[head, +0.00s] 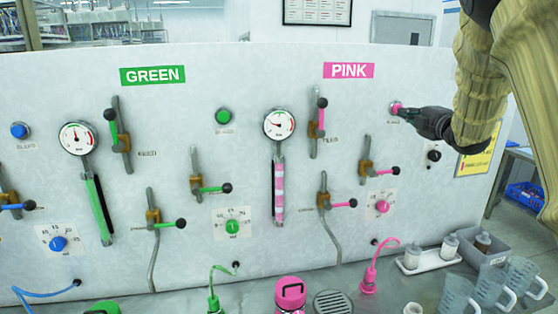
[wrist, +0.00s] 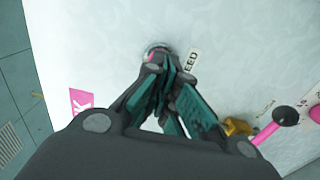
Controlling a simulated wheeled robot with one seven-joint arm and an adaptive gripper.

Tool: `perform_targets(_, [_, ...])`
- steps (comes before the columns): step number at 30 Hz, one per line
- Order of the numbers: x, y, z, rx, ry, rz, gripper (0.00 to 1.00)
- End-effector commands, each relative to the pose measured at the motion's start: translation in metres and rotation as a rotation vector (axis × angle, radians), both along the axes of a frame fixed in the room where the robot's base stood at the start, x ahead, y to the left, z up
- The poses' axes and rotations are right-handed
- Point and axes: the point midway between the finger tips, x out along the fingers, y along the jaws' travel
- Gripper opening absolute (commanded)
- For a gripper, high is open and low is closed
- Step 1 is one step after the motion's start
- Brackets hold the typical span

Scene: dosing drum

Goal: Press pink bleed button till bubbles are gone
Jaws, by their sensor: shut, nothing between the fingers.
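The pink bleed button (head: 396,107) is on the white panel, right of the PINK sign (head: 348,70). My gripper (head: 403,112) is shut and empty, with its fingertips at the button. In the wrist view the fingertips (wrist: 160,68) cover most of the button, and a pink sliver (wrist: 150,57) shows inside its metal ring. I cannot tell how far it is pressed in. The pink sight tube (head: 279,190) below the pink gauge (head: 279,124) shows pink liquid broken by pale bands. The BLEED label (wrist: 190,62) is beside the fingertips.
Pink-handled valves (head: 365,168) sit left of and below my gripper. A black knob (head: 433,155) is below it on the right. The green bleed button (head: 223,117) is further left. Clear jugs (head: 490,285) and a white tray (head: 432,258) stand on the bench below.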

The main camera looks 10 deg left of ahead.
Motion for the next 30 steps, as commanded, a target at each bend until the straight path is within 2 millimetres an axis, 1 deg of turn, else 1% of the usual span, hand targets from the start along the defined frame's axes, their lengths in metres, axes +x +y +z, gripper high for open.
perform_targets(30, [0.022,0.008,0.0,0.0,0.0,0.0,0.0])
